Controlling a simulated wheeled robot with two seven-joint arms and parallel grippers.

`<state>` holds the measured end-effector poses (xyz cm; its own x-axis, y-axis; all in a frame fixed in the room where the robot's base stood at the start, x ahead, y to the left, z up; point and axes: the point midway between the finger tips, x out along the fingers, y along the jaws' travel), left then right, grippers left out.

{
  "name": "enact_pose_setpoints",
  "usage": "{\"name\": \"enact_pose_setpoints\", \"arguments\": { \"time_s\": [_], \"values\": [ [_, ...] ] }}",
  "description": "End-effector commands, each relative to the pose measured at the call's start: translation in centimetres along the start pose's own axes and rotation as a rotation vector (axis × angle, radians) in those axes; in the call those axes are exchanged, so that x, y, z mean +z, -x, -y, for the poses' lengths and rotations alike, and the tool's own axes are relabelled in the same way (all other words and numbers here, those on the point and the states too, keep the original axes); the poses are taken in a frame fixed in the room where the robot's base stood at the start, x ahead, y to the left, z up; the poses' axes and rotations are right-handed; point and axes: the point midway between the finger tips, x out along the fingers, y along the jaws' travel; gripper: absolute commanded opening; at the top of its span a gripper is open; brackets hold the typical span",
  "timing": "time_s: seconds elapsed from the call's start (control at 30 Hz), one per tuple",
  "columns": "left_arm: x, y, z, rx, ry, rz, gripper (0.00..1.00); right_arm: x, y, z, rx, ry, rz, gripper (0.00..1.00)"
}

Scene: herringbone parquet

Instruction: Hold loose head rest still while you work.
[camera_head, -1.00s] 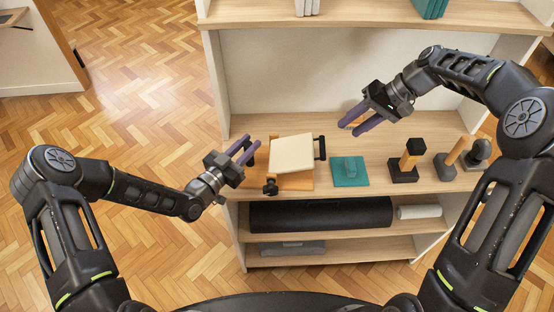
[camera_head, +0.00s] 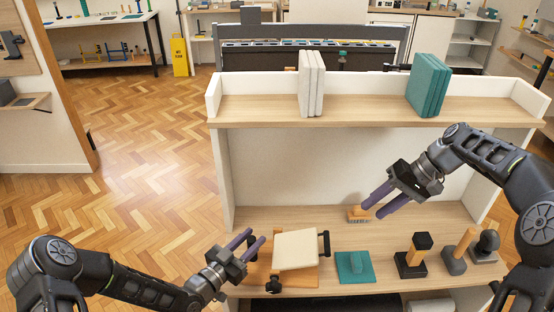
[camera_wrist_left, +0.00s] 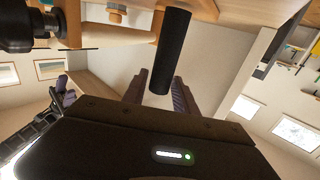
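The head rest is a cream pad (camera_head: 297,249) tilted on a wooden base (camera_head: 258,272) with black knobs, on the shelf's middle board. My left gripper (camera_head: 257,236) is at its left side, its two purple fingers apart. In the left wrist view a black cylinder (camera_wrist_left: 171,50) reaches down between or just beyond the fingers (camera_wrist_left: 158,88); I cannot tell whether they touch it. My right gripper (camera_head: 373,211) is open and empty, above the shelf board right of the pad. A small wooden brush (camera_head: 357,215) lies by its fingertips, seemingly not held.
White books (camera_head: 311,85) and teal books (camera_head: 427,92) stand on the upper board. The parquet at left is clear.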

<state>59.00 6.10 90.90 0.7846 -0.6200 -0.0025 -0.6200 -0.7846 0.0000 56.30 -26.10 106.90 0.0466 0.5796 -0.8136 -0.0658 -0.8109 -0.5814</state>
Motion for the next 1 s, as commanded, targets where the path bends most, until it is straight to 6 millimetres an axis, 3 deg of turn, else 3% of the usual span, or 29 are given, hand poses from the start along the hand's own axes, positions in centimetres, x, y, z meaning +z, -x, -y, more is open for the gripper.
{"name": "enact_pose_setpoints", "arguments": {
  "time_s": [0.2, 0.57, 0.77, 1.0],
  "values": [
    [-0.1, 0.0, 0.0, 0.001, 0.000, -0.002, 0.51, 0.0, 0.0, 0.0, 0.000, 0.000, 0.000, 0.38],
    [-0.1, 0.6, 0.0, 0.001, -0.001, -0.002, 0.51, 0.0, 0.0, 0.0, 0.000, 0.000, 0.000, 0.38],
    [-0.1, 3.3, 0.0, 0.000, 0.000, -0.001, 0.51, 0.0, 0.0, 0.0, 0.000, 0.000, 0.000, 0.38],
    [0.0, 8.3, 0.1, -0.002, 0.000, -0.001, 0.51, 0.0, 0.0, 0.0, 0.000, 0.000, 0.000, 0.38]
  ]
}}
